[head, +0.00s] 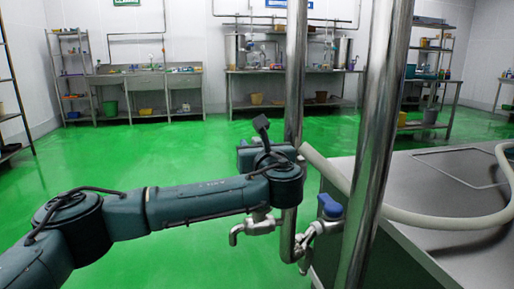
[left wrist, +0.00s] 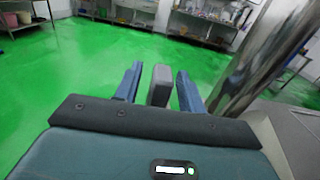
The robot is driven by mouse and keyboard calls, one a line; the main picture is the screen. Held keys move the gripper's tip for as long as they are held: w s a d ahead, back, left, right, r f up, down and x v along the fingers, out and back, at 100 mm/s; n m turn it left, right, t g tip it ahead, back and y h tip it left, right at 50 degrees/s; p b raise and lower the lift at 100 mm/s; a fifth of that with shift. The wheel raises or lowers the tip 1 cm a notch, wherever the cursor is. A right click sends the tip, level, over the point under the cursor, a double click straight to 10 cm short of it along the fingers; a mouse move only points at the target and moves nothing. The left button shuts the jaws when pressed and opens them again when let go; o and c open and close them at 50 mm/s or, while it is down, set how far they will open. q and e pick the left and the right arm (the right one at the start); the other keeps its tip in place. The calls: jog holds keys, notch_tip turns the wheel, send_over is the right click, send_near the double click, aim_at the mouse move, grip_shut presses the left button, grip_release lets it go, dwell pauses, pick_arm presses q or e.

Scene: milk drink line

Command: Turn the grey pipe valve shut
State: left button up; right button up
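A grey block (left wrist: 160,86), which looks like the grey pipe valve's handle, stands between the two blue fingers of my left gripper (left wrist: 160,74) in the left wrist view. Narrow gaps show on both sides, so the gripper is open around it. A metal tap (head: 254,226) shows below my wrist. My right gripper is not in view.
A blue-handled valve (head: 330,207) sits right of the tap on the pipework. A thicker steel post (head: 376,120) stands nearer, before a steel counter (head: 450,250) with a pale hose (head: 425,219). Green floor (head: 170,160) is open at left; sinks and shelves line the back wall.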

pick_arm(q)
grip_shut()
dwell(0.3)
dwell(0.3)
